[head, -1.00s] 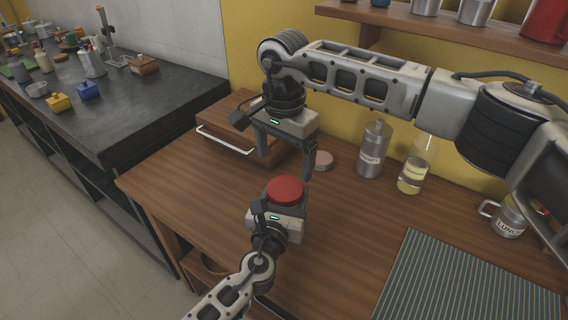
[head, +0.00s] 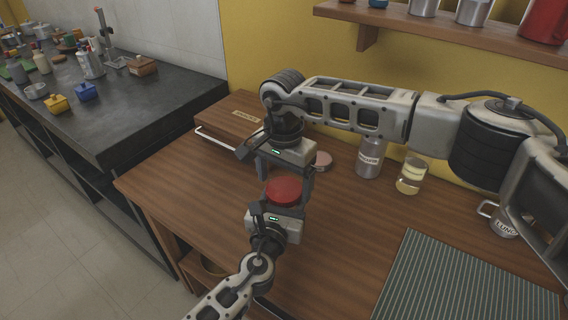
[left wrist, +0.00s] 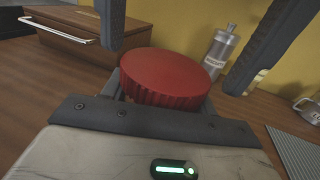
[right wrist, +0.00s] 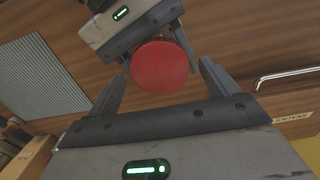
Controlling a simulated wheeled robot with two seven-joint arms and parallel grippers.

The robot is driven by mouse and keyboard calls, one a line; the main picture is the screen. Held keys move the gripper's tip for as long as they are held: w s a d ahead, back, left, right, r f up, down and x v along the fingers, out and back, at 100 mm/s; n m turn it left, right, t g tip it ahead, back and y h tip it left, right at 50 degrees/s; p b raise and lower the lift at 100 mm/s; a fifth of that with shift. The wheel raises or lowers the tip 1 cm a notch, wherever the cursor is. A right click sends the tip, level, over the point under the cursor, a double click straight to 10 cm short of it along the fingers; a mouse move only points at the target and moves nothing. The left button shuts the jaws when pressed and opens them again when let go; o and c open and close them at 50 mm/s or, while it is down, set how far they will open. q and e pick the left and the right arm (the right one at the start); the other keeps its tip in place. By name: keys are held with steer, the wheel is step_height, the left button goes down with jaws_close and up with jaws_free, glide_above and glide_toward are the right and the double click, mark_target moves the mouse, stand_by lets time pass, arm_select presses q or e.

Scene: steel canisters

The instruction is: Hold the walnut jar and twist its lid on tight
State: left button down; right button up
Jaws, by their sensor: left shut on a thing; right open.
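The walnut jar shows only as its round red ribbed lid (head: 283,190); its body is hidden behind my left gripper. My left gripper (head: 276,212) is shut around the jar below the lid and holds it above the table. The lid (left wrist: 165,78) fills the middle of the left wrist view, with my right gripper's two fingers to either side of it. My right gripper (head: 286,182) is open and points down over the lid. In the right wrist view the lid (right wrist: 160,66) lies between its spread fingers; I see no contact.
A steel canister (head: 369,160), a glass jar (head: 411,176) and a mug (head: 503,225) stand at the back right. A striped mat (head: 465,285) lies front right. A shelf (head: 430,27) hangs above.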

steer(key=shift+f, duration=0.7)
steer(key=c, duration=1)
steer(key=shift+m, duration=1.6)
steer(key=o, duration=1.1)
